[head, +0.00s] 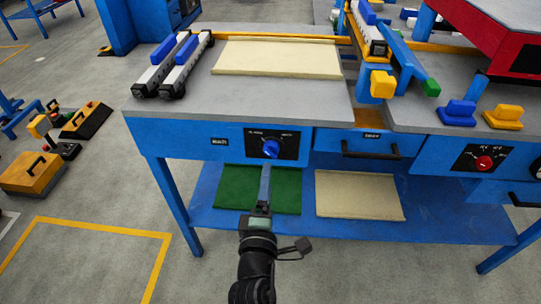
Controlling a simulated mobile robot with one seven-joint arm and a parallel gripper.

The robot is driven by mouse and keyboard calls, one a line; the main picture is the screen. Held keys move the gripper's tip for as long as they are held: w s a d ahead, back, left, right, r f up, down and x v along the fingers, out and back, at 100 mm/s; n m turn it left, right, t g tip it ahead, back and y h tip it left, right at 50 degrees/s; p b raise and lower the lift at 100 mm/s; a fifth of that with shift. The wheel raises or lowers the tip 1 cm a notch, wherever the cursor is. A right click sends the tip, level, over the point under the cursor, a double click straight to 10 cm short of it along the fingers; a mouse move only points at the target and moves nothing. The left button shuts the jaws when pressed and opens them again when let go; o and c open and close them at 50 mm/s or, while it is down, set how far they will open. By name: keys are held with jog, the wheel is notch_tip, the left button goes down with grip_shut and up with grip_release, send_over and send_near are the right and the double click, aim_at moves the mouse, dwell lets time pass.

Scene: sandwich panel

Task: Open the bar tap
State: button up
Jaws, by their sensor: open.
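I cannot make out anything that is clearly a bar tap. A blue knob (270,148) sits on a black dial plate on the front of the blue and grey workbench (175,112); its small lettering is not readable. A red knob (484,163) sits on another black dial plate further right. My gripper (262,207) is open, in front of the bench and below the blue knob, apart from it in the picture. Its fingers are small and seen from behind, and I see nothing held between them.
A drawer with a black handle (371,151) is right of the blue knob. Green sheets (238,188) and a cream panel (360,195) lie on the lower shelf. Another cream panel (277,58) lies on top.

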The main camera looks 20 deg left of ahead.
aim_at(270, 156)
jog(key=x, duration=0.8)
jog(key=shift+w+a, duration=0.1)
jog(key=shift+w, duration=0.3)
grip_shut()
